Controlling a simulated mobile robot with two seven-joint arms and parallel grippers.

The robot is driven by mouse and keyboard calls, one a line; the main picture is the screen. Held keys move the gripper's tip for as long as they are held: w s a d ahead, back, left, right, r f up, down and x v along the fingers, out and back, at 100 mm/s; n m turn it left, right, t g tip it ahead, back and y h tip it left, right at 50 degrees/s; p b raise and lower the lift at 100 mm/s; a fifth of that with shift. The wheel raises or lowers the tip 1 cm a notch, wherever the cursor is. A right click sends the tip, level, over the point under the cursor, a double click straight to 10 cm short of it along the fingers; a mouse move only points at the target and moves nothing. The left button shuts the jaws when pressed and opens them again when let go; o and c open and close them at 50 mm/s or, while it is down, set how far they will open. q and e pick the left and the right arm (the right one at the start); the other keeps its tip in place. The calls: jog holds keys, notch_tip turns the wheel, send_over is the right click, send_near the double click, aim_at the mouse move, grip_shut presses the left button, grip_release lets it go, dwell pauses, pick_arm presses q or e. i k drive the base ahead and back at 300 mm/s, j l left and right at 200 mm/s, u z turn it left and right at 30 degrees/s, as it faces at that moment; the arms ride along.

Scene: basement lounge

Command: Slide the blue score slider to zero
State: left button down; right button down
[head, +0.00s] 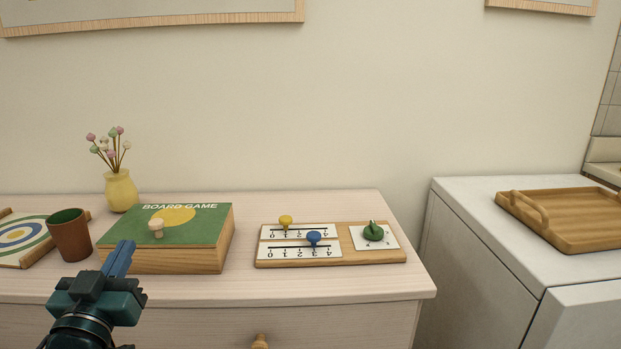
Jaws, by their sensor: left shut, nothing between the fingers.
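The blue score slider (314,239) is a round knob on the lower, nearer track of the wooden score board (375,257). It sits a little right of that track's middle. A yellow knob (285,221) sits on the upper track, left of the blue one. My left gripper (123,246) is shut and empty, in front of the board game box's left end. It is well left of the score board and apart from the slider. My right gripper is not in view.
The green board game box (190,255) with a pale knob stands between my left gripper and the score board. A brown cup (69,235), yellow vase (120,190) and target board (22,240) are at left. A green dial (373,232) is on the score board's right. The dresser front edge is clear.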

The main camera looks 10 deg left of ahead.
aim_at(313, 237)
jog(key=k+l, duration=0.2)
jog(key=k, duration=0.3)
jog(key=k+l, duration=0.25)
jog(key=k, duration=0.2)
